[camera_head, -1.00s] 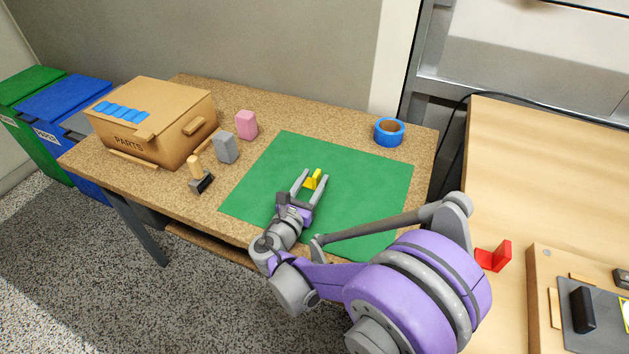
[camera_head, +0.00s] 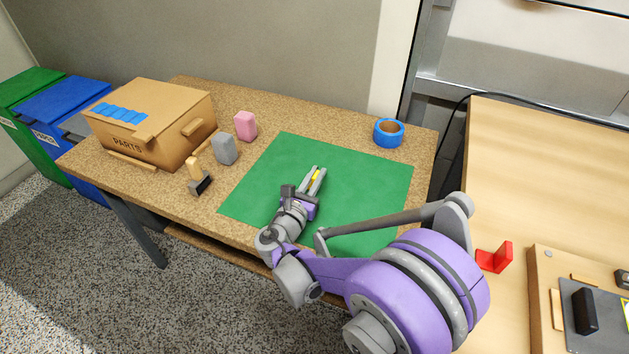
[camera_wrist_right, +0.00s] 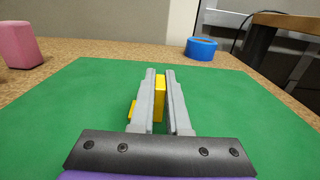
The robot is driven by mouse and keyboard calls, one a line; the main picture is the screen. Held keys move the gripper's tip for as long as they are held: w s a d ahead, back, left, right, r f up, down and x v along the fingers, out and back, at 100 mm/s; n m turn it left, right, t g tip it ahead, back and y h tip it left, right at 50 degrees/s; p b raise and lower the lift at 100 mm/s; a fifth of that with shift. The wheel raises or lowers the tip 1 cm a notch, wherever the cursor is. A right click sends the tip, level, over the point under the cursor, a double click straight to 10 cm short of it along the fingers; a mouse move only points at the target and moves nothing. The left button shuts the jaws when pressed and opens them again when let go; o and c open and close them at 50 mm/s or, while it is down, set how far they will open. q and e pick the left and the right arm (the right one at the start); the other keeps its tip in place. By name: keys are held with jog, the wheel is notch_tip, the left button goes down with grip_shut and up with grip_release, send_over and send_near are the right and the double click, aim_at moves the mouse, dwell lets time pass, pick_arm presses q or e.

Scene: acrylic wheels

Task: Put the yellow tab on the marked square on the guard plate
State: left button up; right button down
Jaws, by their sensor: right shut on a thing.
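The yellow tab (camera_head: 317,174) is between the fingers of my right gripper (camera_head: 317,172), over the green mat. In the right wrist view the yellow tab (camera_wrist_right: 160,97) stands upright between the two grey fingers of the gripper (camera_wrist_right: 160,78), which are closed on it. A small yellow part also shows left of the left finger. I cannot tell whether the tab touches the mat. The guard plate seems to be the dark grey plate (camera_head: 587,338) at the lower right, cut by the picture edge; a yellow-edged patch (camera_head: 626,316) shows on it. My left gripper is not in view.
The green mat (camera_head: 370,185) lies on the cork table, with blue tape (camera_head: 389,133), a pink block (camera_head: 245,126), a grey block (camera_head: 225,148), a wooden-handled stamp (camera_head: 199,178) and a parts box (camera_head: 150,122) around it. A red bracket (camera_head: 495,258) stands on the right-hand wooden table.

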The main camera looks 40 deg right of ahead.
aim_at(316, 174)
jog(key=shift+r, duration=0.1)
notch_tip(316, 174, up, 10)
jog(key=p, duration=0.3)
jog(key=shift+f, duration=0.25)
jog(key=shift+r, duration=0.2)
